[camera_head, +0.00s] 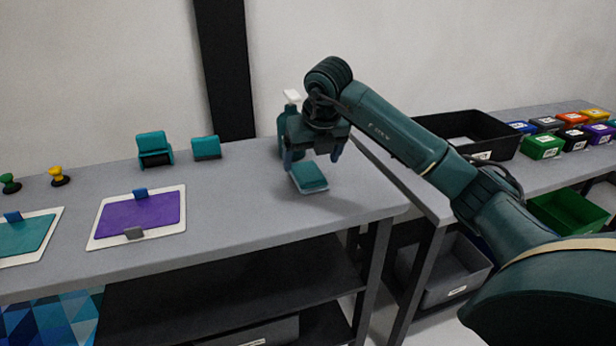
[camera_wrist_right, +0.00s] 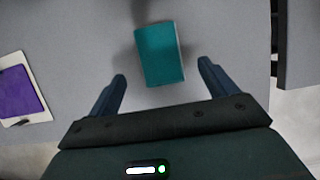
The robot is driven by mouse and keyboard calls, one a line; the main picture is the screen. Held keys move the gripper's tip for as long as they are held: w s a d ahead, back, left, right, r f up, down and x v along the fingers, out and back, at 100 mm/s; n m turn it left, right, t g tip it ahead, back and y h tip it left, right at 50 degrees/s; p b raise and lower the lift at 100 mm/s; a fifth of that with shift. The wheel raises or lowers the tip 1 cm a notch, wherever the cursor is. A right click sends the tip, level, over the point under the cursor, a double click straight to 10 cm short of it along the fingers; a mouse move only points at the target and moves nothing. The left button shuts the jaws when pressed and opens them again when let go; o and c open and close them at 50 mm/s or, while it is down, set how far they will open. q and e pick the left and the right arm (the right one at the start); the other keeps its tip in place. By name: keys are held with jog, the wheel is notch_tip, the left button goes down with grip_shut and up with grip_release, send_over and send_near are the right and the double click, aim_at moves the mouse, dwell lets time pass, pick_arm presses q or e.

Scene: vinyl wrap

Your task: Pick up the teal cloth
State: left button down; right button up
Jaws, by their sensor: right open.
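The teal cloth (camera_head: 309,178) is a small folded block near the right end of the grey table. In the right wrist view the teal cloth (camera_wrist_right: 160,52) lies flat, just beyond and between the fingertips. My right gripper (camera_head: 312,158) is above the cloth with its fingers pointing down. In the right wrist view the right gripper (camera_wrist_right: 162,72) is open and empty, one finger toward each side of the cloth. Whether the fingertips reach down to the cloth's height is hard to tell. My left gripper is not in view.
A teal spray bottle (camera_head: 288,118) with a white top stands behind my right gripper. A purple sheet on a white board (camera_head: 97,232) lies to the left. A black crate (camera_head: 475,127) sits on the right table.

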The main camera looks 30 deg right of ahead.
aim_at(309, 172)
jog(key=x, duration=0.5)
jog(key=shift+w+d, duration=0.1)
jog(key=shift+w, duration=0.1)
jog(key=shift+c, duration=0.2)
jog(key=c, duration=1)
jog(key=shift+r, duration=5)
